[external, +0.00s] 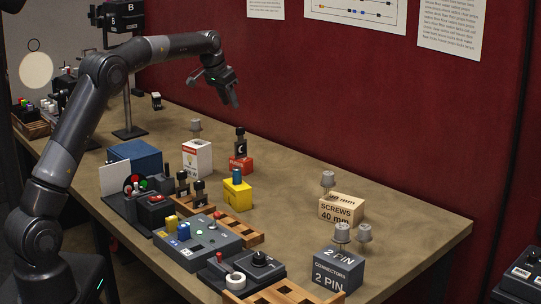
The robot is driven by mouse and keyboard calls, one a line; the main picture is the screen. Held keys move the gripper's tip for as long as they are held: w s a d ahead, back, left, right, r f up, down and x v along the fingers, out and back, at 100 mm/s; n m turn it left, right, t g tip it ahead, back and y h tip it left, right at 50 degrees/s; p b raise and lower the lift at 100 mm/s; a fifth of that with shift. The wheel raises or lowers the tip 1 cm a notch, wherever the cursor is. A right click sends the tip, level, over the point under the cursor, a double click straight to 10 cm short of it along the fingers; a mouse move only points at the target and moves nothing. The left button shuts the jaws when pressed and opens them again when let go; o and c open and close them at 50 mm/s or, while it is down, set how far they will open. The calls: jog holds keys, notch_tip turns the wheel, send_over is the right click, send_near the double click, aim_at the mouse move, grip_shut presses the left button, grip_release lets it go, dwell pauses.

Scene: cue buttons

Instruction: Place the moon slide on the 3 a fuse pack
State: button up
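A small black slide with a white crescent moon (240,145) stands upright on top of a low red box (241,164) near the back of the table. The lettering on the red box is too small to read, so I cannot tell if it is the 3 A fuse pack. My gripper (231,101) is raised above and slightly left of the moon slide in the picture, apart from it. Its fingers point down and nothing shows between them. Whether they are open or shut is not clear.
A white and red box (197,159) stands left of the red box, and a yellow block (237,195) in front. A screws box (341,208) and a connectors box (337,271) are to the right. Button panels (198,240) line the front. The table's back right is clear.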

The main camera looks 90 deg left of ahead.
jog(key=shift+r, duration=0.1)
jog(key=w+d+r+m, duration=0.1)
jog(key=w+d+r, duration=0.15)
jog(key=d, duration=0.95)
jog(key=w+d+r+m+t+h, duration=0.1)
jog(key=d+r+m, duration=0.15)
jog(key=d, duration=0.95)
jog(key=w+d+r, duration=0.2)
jog(key=d+r, duration=0.1)
jog(key=d, duration=0.9)
jog(key=s+d+f+m+h, duration=0.1)
jog(key=s+d, duration=0.3)
jog(key=d, duration=0.4)
jog(key=s+d+f+m, duration=0.15)
jog(key=s+d, duration=0.25)
jog(key=d, duration=0.4)
jog(key=s+d+f+m, duration=0.1)
jog(key=s+d+f, duration=0.3)
jog(key=s+d, duration=0.2)
jog(key=s+d+f+m+t+h, duration=0.1)
jog(key=s+d+f+m, duration=0.1)
jog(key=s+d+f, duration=0.2)
jog(key=s+d, duration=0.1)
jog(key=s, duration=0.2)
jog(key=shift+d, duration=0.35)
